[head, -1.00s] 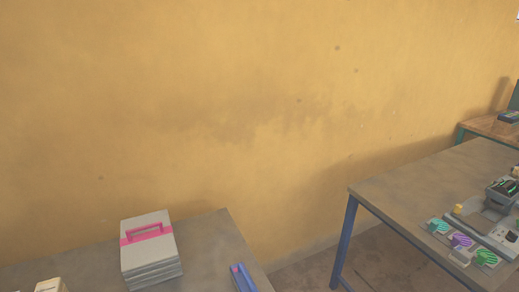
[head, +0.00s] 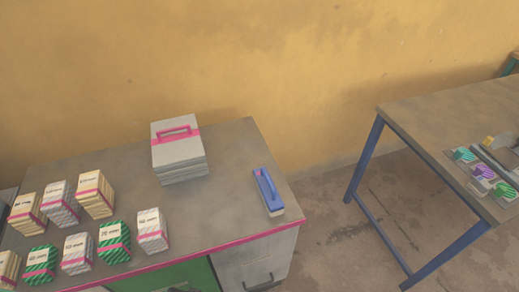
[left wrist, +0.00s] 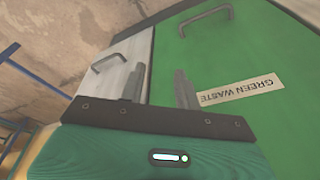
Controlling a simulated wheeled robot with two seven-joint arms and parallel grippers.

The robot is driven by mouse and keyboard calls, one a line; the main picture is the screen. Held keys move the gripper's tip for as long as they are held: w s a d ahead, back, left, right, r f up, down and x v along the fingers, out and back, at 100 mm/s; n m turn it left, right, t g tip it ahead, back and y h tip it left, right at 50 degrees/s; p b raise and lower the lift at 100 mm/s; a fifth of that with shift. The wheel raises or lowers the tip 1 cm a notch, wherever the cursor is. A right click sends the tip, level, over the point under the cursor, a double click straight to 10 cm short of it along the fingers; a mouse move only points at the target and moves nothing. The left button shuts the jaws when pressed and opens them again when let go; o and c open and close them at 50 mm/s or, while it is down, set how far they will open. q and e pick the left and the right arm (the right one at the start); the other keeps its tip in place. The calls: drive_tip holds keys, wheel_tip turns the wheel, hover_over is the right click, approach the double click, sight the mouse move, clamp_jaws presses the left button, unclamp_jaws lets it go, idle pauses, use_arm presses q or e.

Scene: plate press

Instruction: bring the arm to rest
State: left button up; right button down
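My left gripper (left wrist: 158,78) shows in the left wrist view. Its two grey fingers stand apart with nothing between them, so it is open and empty. Behind the fingers is the green cabinet front (left wrist: 230,50) with a "GREEN WASTE" label (left wrist: 240,92), and to its left a pale grey drawer front (left wrist: 120,70) with a bar handle. I cannot tell how far the fingers are from these fronts. Neither gripper shows in the head view, and my right gripper is in no view.
The pink-edged table (head: 225,150) holds a grey stack with a pink handle (head: 178,152), a blue-handled block (head: 268,192) and several banded bundles (head: 95,195). A second table (head: 440,120) with blue legs stands right, beyond a gap of bare floor (head: 335,225).

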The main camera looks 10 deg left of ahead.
use_arm(q)
drive_tip(key=s+f, duration=0.4)
drive_tip(key=f, duration=0.9)
drive_tip(key=s+a+f, duration=0.2)
drive_tip(key=s+f, duration=0.5)
drive_tip(key=s, duration=0.1)
drive_tip(key=s+a+f+g, duration=0.1)
drive_tip(key=s+a+f, duration=0.1)
drive_tip(key=s+f, duration=0.6)
drive_tip(key=shift+s+f+g, duration=0.25)
drive_tip(key=shift+s+g, duration=0.05)
drive_tip(key=shift+s, duration=0.5)
